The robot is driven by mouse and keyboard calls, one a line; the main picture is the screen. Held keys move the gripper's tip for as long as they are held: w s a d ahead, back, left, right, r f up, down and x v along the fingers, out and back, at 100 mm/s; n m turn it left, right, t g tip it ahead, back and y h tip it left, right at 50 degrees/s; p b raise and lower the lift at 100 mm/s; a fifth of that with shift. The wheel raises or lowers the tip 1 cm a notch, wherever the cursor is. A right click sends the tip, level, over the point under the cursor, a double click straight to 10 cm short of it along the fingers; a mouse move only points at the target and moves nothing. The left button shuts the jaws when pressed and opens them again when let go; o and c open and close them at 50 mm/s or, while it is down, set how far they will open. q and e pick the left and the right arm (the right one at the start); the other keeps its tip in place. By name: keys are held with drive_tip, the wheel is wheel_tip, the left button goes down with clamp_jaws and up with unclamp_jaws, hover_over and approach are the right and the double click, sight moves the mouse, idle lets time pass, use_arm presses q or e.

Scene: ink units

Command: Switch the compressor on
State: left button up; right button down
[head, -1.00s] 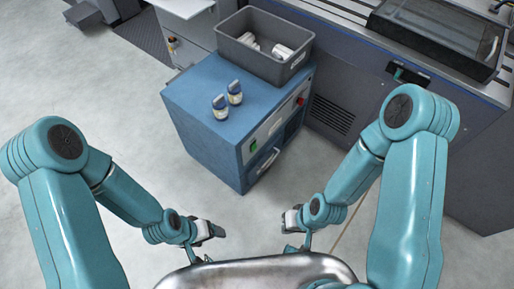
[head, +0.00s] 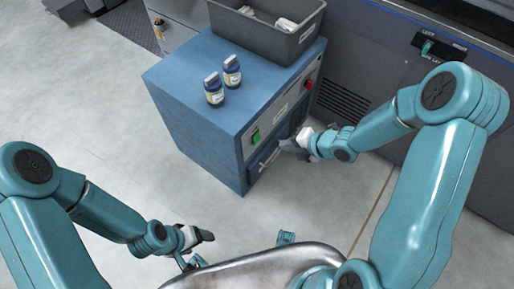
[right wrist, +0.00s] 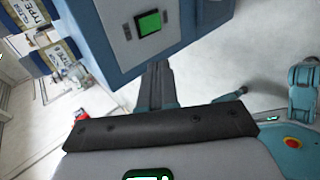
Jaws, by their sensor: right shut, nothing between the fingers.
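The compressor is a blue cabinet (head: 205,125) in the middle of the head view. Its front panel carries a green switch (head: 255,138) and a red button (head: 308,84). The green switch also shows large in the right wrist view (right wrist: 150,23). My right gripper (head: 284,146) is shut and empty, in front of the panel, to the right of and slightly below the green switch in the head view. In the right wrist view its fingers (right wrist: 156,85) point toward the panel just below the switch; I cannot tell whether they touch it. My left gripper (head: 208,237) is low at the left, away from the cabinet; its opening is unclear.
A dark machine (head: 385,65) with a green switch stands right. The floor at left is clear.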

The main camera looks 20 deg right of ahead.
sight(257, 138)
use_arm(q)
drive_tip(key=f, duration=0.1)
drive_tip(key=f+b, duration=0.1)
drive_tip(key=shift+w+f, duration=0.2)
drive_tip(key=shift+f, duration=0.15)
use_arm(e)
drive_tip(key=shift+s+d+f+m, duration=0.2)
drive_tip(key=shift+d+f+m, duration=0.1)
drive_tip(key=shift+d+f, duration=0.9)
drive_tip(key=shift+a+f, duration=0.1)
use_arm(q)
drive_tip(key=shift+s+f+b, duration=0.2)
drive_tip(key=shift+f+b, duration=1.35)
drive_tip(key=shift+b, duration=0.1)
use_arm(e)
drive_tip(key=w+r+x, duration=0.1)
drive_tip(key=x, duration=1.2)
drive_tip(key=shift+w+a+r, duration=0.3)
drive_tip(key=shift+w, duration=0.15)
